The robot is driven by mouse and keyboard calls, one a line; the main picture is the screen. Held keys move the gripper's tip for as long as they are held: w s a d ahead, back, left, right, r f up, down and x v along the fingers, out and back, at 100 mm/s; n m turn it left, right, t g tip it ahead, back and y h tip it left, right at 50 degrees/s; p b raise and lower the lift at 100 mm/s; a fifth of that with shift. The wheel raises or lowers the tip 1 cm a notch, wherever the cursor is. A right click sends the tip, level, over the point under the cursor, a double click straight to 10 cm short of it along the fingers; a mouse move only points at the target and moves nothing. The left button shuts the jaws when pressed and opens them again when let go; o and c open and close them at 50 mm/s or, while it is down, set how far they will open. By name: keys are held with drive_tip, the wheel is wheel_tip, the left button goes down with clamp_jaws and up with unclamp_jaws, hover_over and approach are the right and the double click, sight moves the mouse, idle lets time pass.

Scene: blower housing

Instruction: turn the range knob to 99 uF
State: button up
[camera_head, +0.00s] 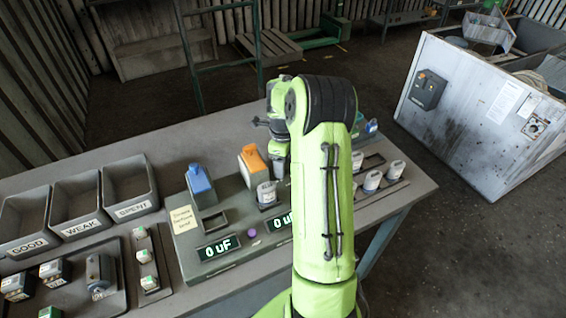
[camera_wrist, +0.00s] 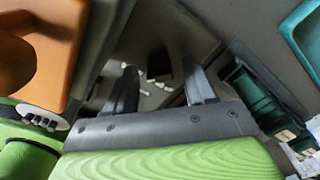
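The tester (camera_head: 190,235) is a grey-green box on the bench. It carries two displays (camera_head: 218,248) that read 0 uF, and the second is partly covered by my arm. A small purple round part (camera_head: 251,233) sits between the displays; I cannot tell whether it is the range knob. No 99 uF marking is legible. My gripper is above the tester's far side, mostly hidden by my arm in the head view. In the wrist view my gripper (camera_wrist: 162,85) has its two dark fingers apart with nothing held between them. An orange block (camera_head: 252,158) looms close at left there (camera_wrist: 45,60).
A blue block (camera_head: 199,180) stands on the tester's left. White-topped capacitors (camera_head: 372,181) stand at right. Bins marked GOOD, WEAK and SPENT (camera_head: 80,205) and a parts tray (camera_head: 75,290) lie left. The back of the bench (camera_head: 130,150) is clear.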

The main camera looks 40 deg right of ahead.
wheel_tip(320, 180, up, 16)
drive_tip(key=p, duration=0.3)
drive_tip(key=shift+f, duration=0.1)
idle(0.5)
drive_tip(key=s+a+r+n+t+h, duration=0.1)
drive_tip(key=s+a+r+n, duration=0.25)
drive_tip(key=a+n, duration=0.4)
drive_tip(key=s+a+r+n+t+h, duration=0.1)
drive_tip(key=s+a+r+n, duration=0.2)
drive_tip(key=a+r+n, duration=0.35)
drive_tip(key=s+a+f+n+t+y, duration=0.2)
drive_tip(key=s+a+f+n+t, duration=0.1)
drive_tip(key=s+a+n, duration=0.9)
drive_tip(key=s+f+n, duration=0.1)
drive_tip(key=n, duration=0.3)
drive_tip(key=shift+s+f+t, duration=0.3)
drive_tip(key=shift+s+f, duration=0.05)
